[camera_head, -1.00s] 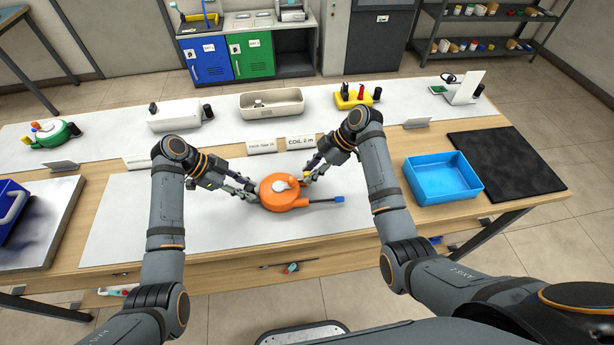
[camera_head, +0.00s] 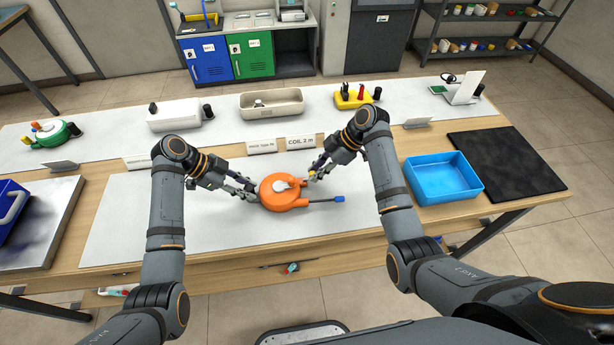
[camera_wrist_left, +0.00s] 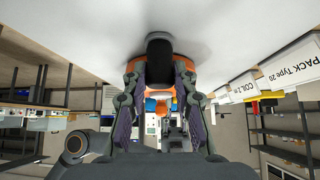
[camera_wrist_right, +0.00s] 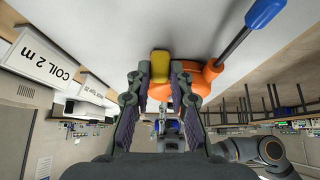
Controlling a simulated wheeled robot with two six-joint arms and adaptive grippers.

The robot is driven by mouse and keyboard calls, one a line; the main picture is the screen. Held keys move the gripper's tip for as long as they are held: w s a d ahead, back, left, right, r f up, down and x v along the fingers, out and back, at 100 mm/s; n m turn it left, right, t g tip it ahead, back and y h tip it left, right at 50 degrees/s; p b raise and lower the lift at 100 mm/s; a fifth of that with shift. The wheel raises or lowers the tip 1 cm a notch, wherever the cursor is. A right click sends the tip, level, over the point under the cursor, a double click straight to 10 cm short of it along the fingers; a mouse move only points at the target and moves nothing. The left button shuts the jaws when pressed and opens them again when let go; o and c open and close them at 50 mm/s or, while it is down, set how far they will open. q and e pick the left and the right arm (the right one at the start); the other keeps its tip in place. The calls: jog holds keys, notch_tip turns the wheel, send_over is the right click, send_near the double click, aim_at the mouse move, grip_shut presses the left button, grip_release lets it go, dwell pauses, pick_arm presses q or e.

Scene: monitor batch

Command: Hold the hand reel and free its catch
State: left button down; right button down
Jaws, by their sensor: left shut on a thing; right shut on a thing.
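The orange hand reel (camera_head: 283,196) lies on the white mat in the middle of the bench. A grey rod with a blue tip (camera_head: 339,198) sticks out to its right; it also shows in the right wrist view (camera_wrist_right: 265,12). My left gripper (camera_head: 250,192) is shut on the reel's black grip (camera_wrist_left: 160,60) at its left side. My right gripper (camera_head: 309,175) is shut on a small yellow piece, seemingly the catch (camera_wrist_right: 160,66), beside the reel's upper right edge. The fingers hide where the yellow piece meets the reel.
A sign reading COIL 2 m (camera_head: 300,142) stands just behind the reel. A blue tray (camera_head: 479,186) and a black mat (camera_head: 508,163) are to the right. A beige tray (camera_head: 272,112) and other devices line the back. The mat in front of the reel is clear.

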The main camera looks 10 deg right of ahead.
jog(key=shift+d, duration=0.5)
jog(key=c, duration=1.1)
grip_release()
jog(key=v, duration=1.2)
